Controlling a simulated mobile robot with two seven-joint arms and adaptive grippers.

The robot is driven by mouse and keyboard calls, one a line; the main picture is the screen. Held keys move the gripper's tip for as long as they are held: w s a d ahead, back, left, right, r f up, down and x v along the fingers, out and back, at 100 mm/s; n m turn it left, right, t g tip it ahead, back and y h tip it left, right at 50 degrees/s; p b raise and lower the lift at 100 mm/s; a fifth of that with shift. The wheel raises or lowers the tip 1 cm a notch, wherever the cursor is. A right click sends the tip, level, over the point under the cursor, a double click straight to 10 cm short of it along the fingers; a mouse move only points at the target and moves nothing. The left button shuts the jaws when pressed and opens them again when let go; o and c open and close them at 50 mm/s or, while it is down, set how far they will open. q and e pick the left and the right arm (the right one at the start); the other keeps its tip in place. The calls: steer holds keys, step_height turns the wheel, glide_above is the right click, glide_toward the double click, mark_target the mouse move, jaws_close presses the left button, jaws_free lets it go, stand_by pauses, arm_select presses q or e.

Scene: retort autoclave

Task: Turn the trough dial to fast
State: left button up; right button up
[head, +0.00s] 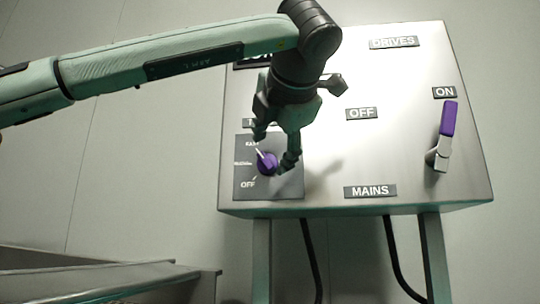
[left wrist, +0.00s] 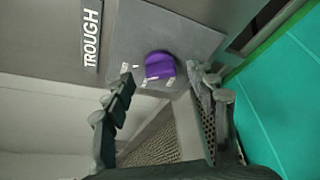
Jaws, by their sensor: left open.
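The trough dial (head: 267,163) is a purple round knob on a dark square plate (head: 285,186) at the lower left of the metal control box. Its white pointer is angled up and left, toward the upper label, which looks like FAST but is partly hidden. OFF is at the lower left of the plate. My left gripper (head: 275,150) is open at the dial, with its fingers on either side of it. In the left wrist view the purple knob (left wrist: 159,66) shows between and beyond the open fingertips, beside the TROUGH label (left wrist: 91,34). Contact cannot be told. My right gripper is not in view.
The box (head: 335,130) also carries DRIVES, OFF, ON and MAINS labels. A purple-handled lever (head: 447,125) stands upright at its right, near ON. Black cables (head: 311,255) hang below between the legs. A metal trough edge (head: 110,268) is at lower left.

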arm_select(q)
steer(key=v, duration=0.8)
steer(key=shift+s, duration=0.35)
